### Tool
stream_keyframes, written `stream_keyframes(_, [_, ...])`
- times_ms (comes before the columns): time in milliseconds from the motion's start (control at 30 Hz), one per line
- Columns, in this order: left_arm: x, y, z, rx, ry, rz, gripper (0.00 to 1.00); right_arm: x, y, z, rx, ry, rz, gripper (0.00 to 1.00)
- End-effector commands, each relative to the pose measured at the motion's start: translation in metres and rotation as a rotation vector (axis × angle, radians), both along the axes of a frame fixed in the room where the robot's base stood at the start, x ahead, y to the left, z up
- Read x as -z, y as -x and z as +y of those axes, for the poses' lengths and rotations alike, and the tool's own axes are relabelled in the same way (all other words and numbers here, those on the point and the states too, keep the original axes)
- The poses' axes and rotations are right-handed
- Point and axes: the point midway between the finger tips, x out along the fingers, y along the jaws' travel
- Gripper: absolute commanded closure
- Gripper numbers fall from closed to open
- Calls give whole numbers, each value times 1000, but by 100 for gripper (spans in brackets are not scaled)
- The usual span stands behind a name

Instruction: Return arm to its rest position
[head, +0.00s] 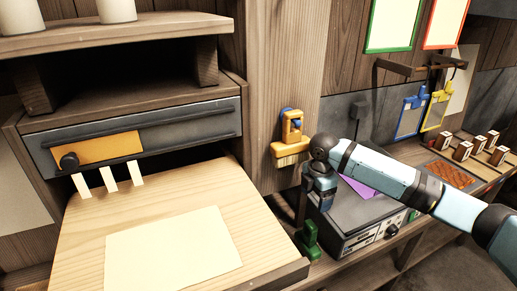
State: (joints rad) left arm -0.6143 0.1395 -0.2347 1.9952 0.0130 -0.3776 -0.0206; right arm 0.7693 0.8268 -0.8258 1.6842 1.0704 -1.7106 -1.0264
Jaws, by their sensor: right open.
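My right arm comes in from the right edge. Its right gripper (321,205) points down in front of the wooden post, over the left end of a grey box-shaped device (345,215). The gripper is open, and I see nothing held in it. An orange and blue tool with a pale yellow lower part (290,150) hangs on the post just above and left of the gripper, apart from it as far as I can tell. A small green object (310,240) stands below the gripper. A purple sheet (358,187) on the grey device is partly hidden by my arm. My left gripper is not in view.
A pale sheet (170,255) lies on the wooden board (262,235) at front left. Above it is a grey panel with an orange plate (98,150) and hanging pale strips. At right, blue (410,118) and yellow (436,110) frames hang above a bench with several small brown blocks.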

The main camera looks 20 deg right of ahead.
Motion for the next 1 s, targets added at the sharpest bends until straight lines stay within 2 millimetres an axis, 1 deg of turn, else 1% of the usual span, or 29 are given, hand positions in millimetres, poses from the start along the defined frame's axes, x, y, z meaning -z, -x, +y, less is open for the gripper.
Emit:
stream_keyframes(100, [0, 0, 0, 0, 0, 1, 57, 2, 1, 2, 0, -1, 0, 24])
stream_keyframes(167, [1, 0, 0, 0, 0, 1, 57, 6, 4, 7, 2, -4, -1, 24])
stream_keyframes(267, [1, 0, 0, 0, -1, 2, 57, 21, 16, 26, 13, -17, -8, 24])
stream_keyframes(333, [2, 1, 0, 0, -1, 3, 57, 38, 31, 49, 35, -36, -18, 24])
stream_keyframes(367, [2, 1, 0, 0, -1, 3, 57, 46, 39, 60, 49, -46, -25, 24])
stream_keyframes(400, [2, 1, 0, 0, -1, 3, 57, 56, 51, 76, 76, -64, -36, 24])
stream_keyframes(500, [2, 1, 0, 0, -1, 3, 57, 76, 84, 110, 161, -114, -66, 24])
stream_keyframes(567, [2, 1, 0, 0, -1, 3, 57, 85, 103, 127, 224, -146, -81, 24])
stream_keyframes(600, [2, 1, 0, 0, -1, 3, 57, 90, 116, 136, 270, -167, -91, 24])
stream_keyframes(667, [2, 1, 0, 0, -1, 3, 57, 95, 135, 148, 349, -201, -106, 24])
stream_keyframes(700, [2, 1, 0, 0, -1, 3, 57, 98, 148, 154, 406, -220, -115, 24])
stream_keyframes(833, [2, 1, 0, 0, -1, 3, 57, 102, 190, 165, 615, -278, -136, 24])
stream_keyframes(933, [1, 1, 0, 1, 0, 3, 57, 102, 221, 163, 797, -306, -153, 24])
stream_keyframes(1000, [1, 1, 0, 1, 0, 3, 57, 101, 241, 157, 918, -312, -164, 24])
